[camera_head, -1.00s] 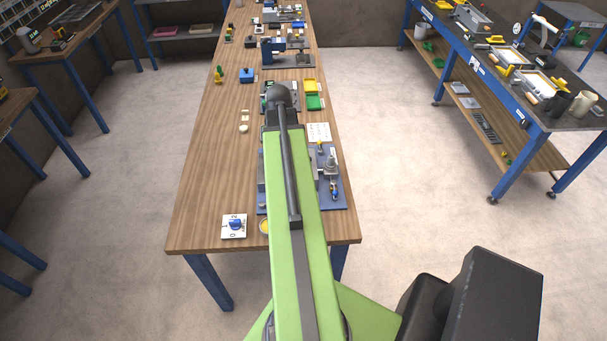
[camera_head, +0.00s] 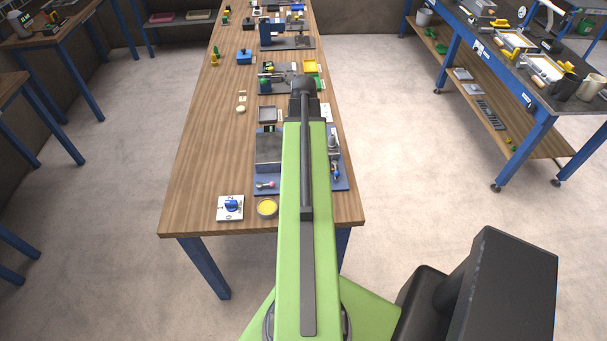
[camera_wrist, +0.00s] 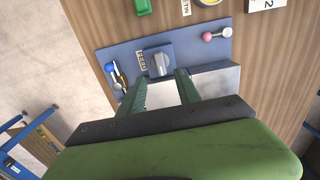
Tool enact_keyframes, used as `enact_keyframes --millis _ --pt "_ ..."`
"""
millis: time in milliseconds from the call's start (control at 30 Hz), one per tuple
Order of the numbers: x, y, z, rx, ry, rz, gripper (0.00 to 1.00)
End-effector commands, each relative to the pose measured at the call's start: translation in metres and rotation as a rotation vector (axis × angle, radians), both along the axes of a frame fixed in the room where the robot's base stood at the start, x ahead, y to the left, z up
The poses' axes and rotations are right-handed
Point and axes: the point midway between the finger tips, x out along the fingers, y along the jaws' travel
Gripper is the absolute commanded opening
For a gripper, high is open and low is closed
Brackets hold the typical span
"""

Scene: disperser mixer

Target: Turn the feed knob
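The feed knob (camera_wrist: 158,62) is a grey dial on a blue base plate (camera_wrist: 120,52), with a small "FEED" label beside it in the wrist view. My gripper (camera_wrist: 160,84) is open, with its two green fingers apart and nothing between them. The fingertips reach to just short of the knob, one toward either side of it, with no clear contact. In the head view the blue base plate (camera_head: 262,188) is partly covered by my green arm, and the knob and fingertips are hidden there.
A red-tipped lever (camera_wrist: 207,36) and a blue-handled part (camera_wrist: 116,73) flank the knob on the plate. The table's left side is mostly clear.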

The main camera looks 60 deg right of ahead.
Motion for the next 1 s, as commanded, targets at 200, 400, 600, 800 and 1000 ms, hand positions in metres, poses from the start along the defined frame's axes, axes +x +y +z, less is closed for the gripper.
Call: enact_keyframes --millis 200,400,600,800,1000 --pt "0.000 0.000 -0.056 0.000 0.000 0.001 0.40" --pt "0.001 0.000 -0.083 0.000 0.000 0.001 0.40" --pt "0.001 0.000 -0.083 0.000 0.000 0.001 0.40" --pt "0.001 0.001 -0.082 0.000 0.000 0.002 0.30" --pt "0.001 0.001 -0.083 0.000 0.000 0.002 0.03"
